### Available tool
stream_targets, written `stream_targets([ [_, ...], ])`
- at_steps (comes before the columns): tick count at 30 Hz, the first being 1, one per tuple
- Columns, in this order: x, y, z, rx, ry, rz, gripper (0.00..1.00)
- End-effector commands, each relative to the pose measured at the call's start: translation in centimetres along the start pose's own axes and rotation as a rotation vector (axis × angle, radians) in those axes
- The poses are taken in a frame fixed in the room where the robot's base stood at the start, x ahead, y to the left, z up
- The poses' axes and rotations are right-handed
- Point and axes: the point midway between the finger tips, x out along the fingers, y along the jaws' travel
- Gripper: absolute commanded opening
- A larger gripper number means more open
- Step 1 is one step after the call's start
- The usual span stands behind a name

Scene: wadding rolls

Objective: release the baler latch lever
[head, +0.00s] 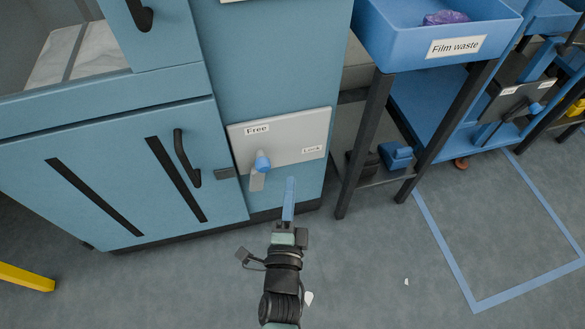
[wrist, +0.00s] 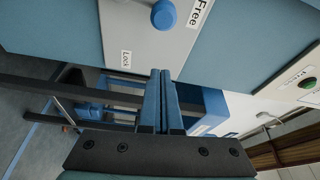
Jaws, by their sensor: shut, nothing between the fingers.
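The latch lever has a blue round knob (head: 262,163) on a short light grey arm (head: 257,183). It sits on a pale plate (head: 292,142) on the blue baler's front. The knob is below the "Free" label (head: 257,130) and left of the "Lock" label (head: 312,149). My gripper (head: 291,181) is shut and empty. Its blue fingers (wrist: 160,74) are right of and slightly below the knob in the head view, apart from it.
The baler door (head: 120,170) with a black handle (head: 186,158) is left of the plate. A blue "Film waste" bin (head: 430,40) on a dark-legged stand is close on the right. A green button (wrist: 308,83) shows at the wrist view's right. Floor in front is mostly clear.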

Motion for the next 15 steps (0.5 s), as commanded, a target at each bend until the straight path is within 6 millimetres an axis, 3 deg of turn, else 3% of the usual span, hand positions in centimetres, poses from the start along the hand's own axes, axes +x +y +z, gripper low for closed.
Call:
stream_targets([
  [6,-3.3,-0.2,0.0,-0.001,0.000,0.001,0.00],
  [15,-4.1,-0.1,0.0,0.000,0.001,-0.001,0.00],
])
